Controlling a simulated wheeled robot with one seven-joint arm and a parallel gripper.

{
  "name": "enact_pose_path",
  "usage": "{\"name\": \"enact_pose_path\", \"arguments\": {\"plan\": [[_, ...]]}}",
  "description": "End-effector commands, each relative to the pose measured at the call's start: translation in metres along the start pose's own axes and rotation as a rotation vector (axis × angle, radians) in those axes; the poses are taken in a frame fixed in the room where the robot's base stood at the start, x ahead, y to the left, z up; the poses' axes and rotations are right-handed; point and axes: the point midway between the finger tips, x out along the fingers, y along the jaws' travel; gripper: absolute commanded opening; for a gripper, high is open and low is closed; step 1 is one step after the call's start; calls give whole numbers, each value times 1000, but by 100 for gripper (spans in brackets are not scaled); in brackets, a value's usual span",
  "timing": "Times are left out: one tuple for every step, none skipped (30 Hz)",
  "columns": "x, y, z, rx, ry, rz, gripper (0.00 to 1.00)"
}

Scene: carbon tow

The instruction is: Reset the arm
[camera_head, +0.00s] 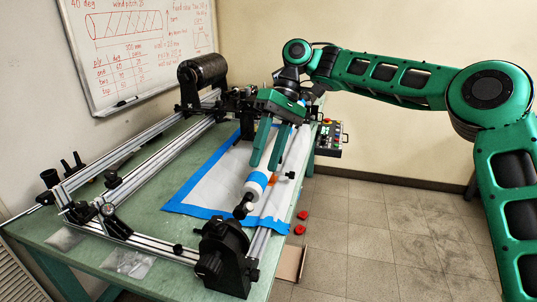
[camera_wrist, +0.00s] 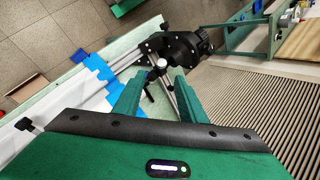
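My gripper (camera_head: 264,164) is green, with two long fingers pointing down over the winding machine on the green table (camera_head: 150,210). The fingers are apart, and I see nothing held between them. In the wrist view my gripper (camera_wrist: 157,77) shows the same gap, with machine parts visible beyond it. My arm reaches in from the right, bent at the elbow.
A black spool (camera_head: 203,71) stands at the back, and a black end unit (camera_head: 226,258) at the front. Metal rails (camera_head: 140,173) run along the left. A control box (camera_head: 330,138) hangs by the table's right edge. Open tiled floor (camera_head: 370,230) lies to the right.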

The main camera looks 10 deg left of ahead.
Motion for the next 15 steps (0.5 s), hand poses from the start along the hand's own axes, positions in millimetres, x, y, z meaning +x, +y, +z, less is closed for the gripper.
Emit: {"name": "enact_pose_path", "arguments": {"plan": [[-3, 1, 0, 2, 1, -2, 38], [-5, 1, 0, 2, 0, -1, 38], [-6, 1, 0, 2, -1, -1, 38], [-6, 0, 0, 1, -1, -1, 38], [-7, 0, 0, 1, -1, -1, 38], [-7, 0, 0, 1, -1, -1, 38], [-7, 0, 0, 1, -1, -1, 38], [-7, 0, 0, 1, -1, -1, 38], [-7, 0, 0, 1, -1, -1, 38], [-7, 0, 0, 1, -1, -1, 38], [-7, 0, 0, 1, -1, -1, 38], [-7, 0, 0, 1, -1, -1, 38], [-7, 0, 0, 2, -1, 0, 38], [-7, 1, 1, 3, -1, 2, 38], [-7, 2, 2, 8, -1, 6, 38]]}}
